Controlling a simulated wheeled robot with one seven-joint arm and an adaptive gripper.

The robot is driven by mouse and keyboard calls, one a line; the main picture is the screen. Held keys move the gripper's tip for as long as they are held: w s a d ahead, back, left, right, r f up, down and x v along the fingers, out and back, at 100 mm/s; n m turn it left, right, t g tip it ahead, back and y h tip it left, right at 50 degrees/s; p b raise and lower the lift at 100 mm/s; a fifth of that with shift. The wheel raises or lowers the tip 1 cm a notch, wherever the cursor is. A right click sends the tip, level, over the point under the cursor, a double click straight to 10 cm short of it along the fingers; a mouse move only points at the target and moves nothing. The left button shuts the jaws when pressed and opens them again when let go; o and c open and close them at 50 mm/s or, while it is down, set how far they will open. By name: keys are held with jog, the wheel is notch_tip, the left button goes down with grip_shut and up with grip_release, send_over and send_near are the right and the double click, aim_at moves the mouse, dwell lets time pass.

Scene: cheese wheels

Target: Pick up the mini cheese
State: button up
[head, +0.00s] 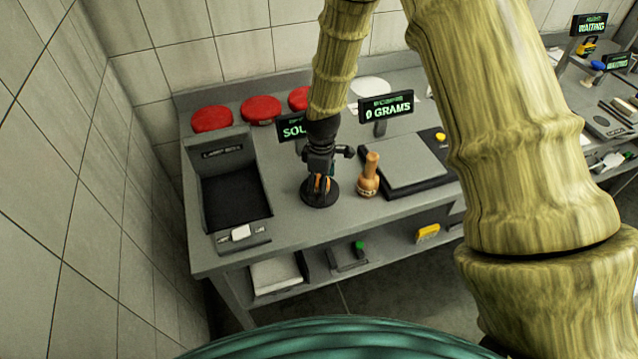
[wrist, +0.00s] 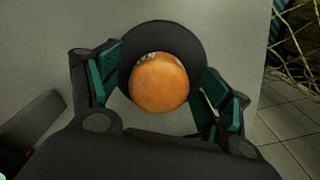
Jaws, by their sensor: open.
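In the head view my gripper (head: 321,183) points down at the dark round base (head: 320,197) on the grey counter (head: 290,222).
A tan bottle-shaped object (head: 369,177) stands close to the right of my gripper. A scale (head: 412,165) with a "0 GRAMS" sign (head: 386,106) is further right. A black-lined bin (head: 232,195) is at left. Red round wheels (head: 212,118) lie along the back.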

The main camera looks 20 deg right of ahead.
jog(key=c, duration=1.1)
jog(key=shift+c, duration=0.2)
jog(key=shift+r, duration=0.1)
jog(key=shift+w+r+b, duration=0.1)
jog(key=shift+r+b, duration=0.8)
jog(key=shift+r, duration=0.25)
jog(key=s+d+r+b, duration=0.1)
jog(key=s+b, duration=0.1)
jog(key=s, duration=0.6)
jog(key=s+d+r+b, duration=0.1)
jog(key=s+d+b, duration=0.1)
jog(key=s, duration=0.5)
jog(key=shift+s+r+b, duration=0.25)
jog(key=shift+s+b, duration=0.15)
jog(key=shift+b, duration=0.3)
